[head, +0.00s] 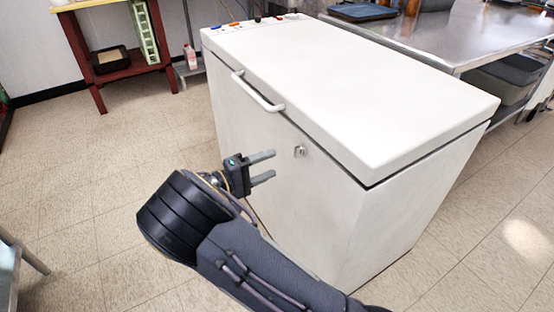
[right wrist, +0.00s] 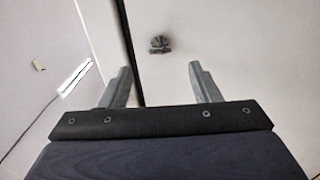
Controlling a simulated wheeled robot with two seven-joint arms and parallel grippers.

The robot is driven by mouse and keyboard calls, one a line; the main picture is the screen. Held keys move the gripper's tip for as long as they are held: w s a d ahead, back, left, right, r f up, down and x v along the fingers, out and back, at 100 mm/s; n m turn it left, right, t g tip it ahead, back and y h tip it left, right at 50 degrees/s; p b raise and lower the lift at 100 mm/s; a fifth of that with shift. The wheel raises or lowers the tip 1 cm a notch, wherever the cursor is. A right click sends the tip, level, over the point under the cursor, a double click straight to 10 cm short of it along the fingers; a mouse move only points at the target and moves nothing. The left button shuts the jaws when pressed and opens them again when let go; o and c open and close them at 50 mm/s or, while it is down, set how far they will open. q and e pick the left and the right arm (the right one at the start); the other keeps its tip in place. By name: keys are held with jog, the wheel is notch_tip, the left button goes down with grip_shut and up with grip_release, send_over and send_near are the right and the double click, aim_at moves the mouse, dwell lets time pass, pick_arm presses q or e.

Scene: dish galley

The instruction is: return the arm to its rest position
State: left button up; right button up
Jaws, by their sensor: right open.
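My right gripper (head: 264,167) is open and empty in the head view, in front of the white chest appliance (head: 345,75). Its two fingers point right toward the front face, near the lock (head: 299,151). Whether they touch the face cannot be told. The right wrist view also shows the open fingers (right wrist: 163,84) spread apart, with the lock (right wrist: 160,44) beyond and between them. My left gripper is not in view.
A steel table (head: 465,42) stands behind the chest at the right, with grey bins (head: 500,78) beneath. A dark red table (head: 125,65) stands at the back left. A metal edge (head: 8,270) shows at the lower left. The tiled floor left of the chest is clear.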

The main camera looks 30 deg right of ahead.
jog(key=shift+a, duration=0.1)
dwell(0.4)
jog(key=s+d+f+m+g+y, duration=0.1)
jog(key=s+d+f+g+y, duration=0.15)
jog(key=s+y, duration=0.35)
jog(key=s+d+f+m+g+y, duration=0.1)
jog(key=s+d+f+g+y, duration=0.1)
jog(key=s+d+y, duration=0.4)
jog(key=s+a+r+t+y, duration=0.4)
jog(key=s+a+t+y, duration=0.15)
jog(key=s, duration=0.25)
jog(key=s+a+r+t+y, duration=0.35)
jog(key=s+a, duration=0.25)
jog(key=s, duration=0.2)
notch_tip(320, 180, up, 23)
jog(key=p, duration=2.3)
jog(key=shift+r+y+p, duration=0.15)
jog(key=shift+y+p, duration=0.2)
jog(key=shift+y, duration=0.05)
